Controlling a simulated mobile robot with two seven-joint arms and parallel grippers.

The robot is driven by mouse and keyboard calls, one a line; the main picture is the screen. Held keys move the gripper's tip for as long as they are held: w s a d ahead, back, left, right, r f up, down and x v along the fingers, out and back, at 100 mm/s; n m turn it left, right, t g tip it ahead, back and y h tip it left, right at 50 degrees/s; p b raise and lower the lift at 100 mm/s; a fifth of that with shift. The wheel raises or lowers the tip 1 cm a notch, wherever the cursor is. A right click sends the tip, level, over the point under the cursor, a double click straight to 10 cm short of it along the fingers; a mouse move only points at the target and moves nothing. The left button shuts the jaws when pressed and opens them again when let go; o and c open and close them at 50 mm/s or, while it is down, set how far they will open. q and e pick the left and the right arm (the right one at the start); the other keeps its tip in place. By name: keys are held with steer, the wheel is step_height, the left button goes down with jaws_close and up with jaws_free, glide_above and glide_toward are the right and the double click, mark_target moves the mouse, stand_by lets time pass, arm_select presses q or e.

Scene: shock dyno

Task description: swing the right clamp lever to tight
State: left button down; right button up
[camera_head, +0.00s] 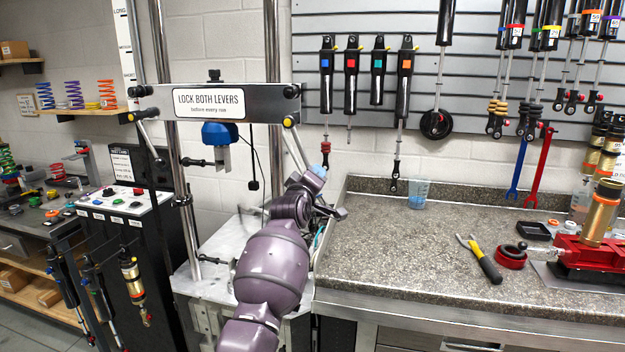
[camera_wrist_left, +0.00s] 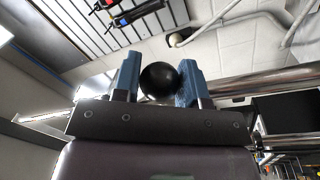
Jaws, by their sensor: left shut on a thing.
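The right clamp lever (camera_head: 297,146) is a light bar running down and slightly right from a yellow-capped pivot at the beam's right end. My left gripper (camera_head: 318,172) is at the lever's lower end, partly hidden by my own wrist. In the left wrist view, the blue fingers of my left gripper (camera_wrist_left: 160,82) are shut on the lever's black ball knob (camera_wrist_left: 160,76). The left clamp lever (camera_head: 146,140) hangs down and right from the beam's left end. My right gripper is not in view.
Chrome columns (camera_head: 272,45) flank the beam, and a blue part (camera_head: 220,133) hangs beneath it. Shocks hang behind. The counter's left half is mostly clear.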

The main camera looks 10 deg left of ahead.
arm_select(q)
steer(key=shift+d+r+n, duration=0.25)
steer(key=shift+n, duration=0.05)
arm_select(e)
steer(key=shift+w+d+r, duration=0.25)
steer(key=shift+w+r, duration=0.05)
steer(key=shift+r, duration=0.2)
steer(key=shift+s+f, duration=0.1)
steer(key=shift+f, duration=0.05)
arm_select(q)
steer(key=c, duration=1)
jaws_free()
steer(key=shift+c, duration=0.2)
steer(key=o, duration=0.3)
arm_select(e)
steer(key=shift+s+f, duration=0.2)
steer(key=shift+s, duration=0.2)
arm_select(q)
steer(key=shift+o, duration=0.2)
